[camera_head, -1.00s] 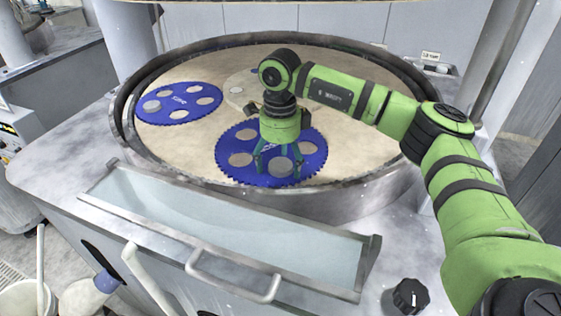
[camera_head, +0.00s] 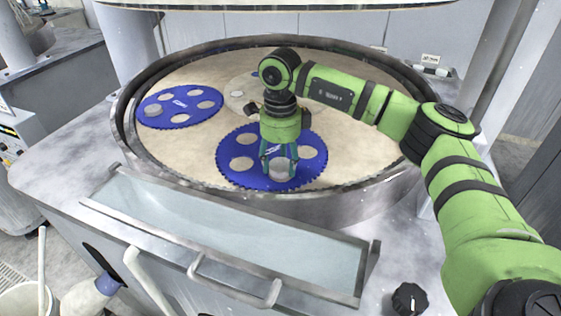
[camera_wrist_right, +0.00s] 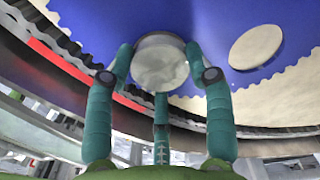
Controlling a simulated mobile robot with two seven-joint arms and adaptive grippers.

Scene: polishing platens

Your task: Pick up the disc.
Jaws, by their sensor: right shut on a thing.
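The disc (camera_head: 281,169) is round, light grey and thick, at the front hole of a blue toothed carrier (camera_head: 236,174) on the platen. In the right wrist view the disc (camera_wrist_right: 160,66) sits between the three teal fingers of my right gripper (camera_wrist_right: 159,75). In the head view my right gripper (camera_head: 280,158) points down over the carrier, its fingers shut around the disc. I cannot tell whether the disc is clear of the carrier. My left gripper is not in view.
A second blue carrier (camera_head: 180,105) lies at the platen's left, with a grey disc (camera_head: 153,110) on it. A pale carrier (camera_head: 238,92) lies behind my gripper. A raised metal rim (camera_head: 330,201) rings the beige platen. A trough (camera_head: 230,235) runs along the front.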

